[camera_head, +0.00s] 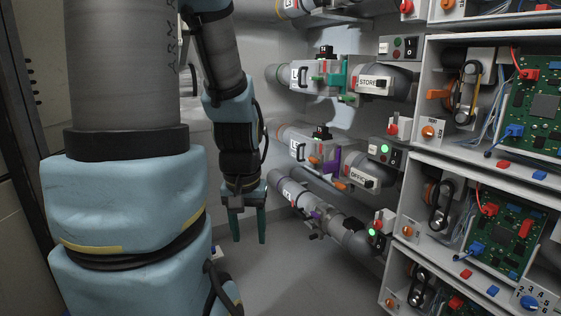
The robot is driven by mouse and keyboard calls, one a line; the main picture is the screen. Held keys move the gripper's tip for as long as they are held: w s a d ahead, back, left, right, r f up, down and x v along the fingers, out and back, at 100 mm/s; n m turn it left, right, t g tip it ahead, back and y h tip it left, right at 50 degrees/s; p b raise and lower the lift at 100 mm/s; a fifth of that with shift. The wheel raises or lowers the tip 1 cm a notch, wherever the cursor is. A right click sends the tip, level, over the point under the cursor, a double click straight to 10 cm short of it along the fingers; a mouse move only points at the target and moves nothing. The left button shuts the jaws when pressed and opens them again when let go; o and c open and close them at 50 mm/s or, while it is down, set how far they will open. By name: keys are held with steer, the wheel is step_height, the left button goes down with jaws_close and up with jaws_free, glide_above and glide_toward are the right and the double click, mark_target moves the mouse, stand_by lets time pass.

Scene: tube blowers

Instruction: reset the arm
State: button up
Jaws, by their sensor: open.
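My gripper (247,222) hangs at the end of my arm, pointing down, with two teal fingers apart and nothing visible between them. My arm's large blue and grey links fill the left of the view. The gripper is left of the lowest pipe (300,197) and below the pipe row marked OFFICE (364,178). It appears apart from the pipes, though the distance in depth is hard to judge. The wall behind the upper arm is partly hidden by my links.
A pipe marked STORE (372,84) runs above the OFFICE one. At right, stacked open housings hold belts and green circuit boards (540,100). Switch boxes with green lights (385,150) stick out between them. The grey floor (290,270) below the gripper looks clear.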

step_height(320, 180, up, 23)
steer(key=p, duration=2)
steer(key=shift+f, duration=0.15)
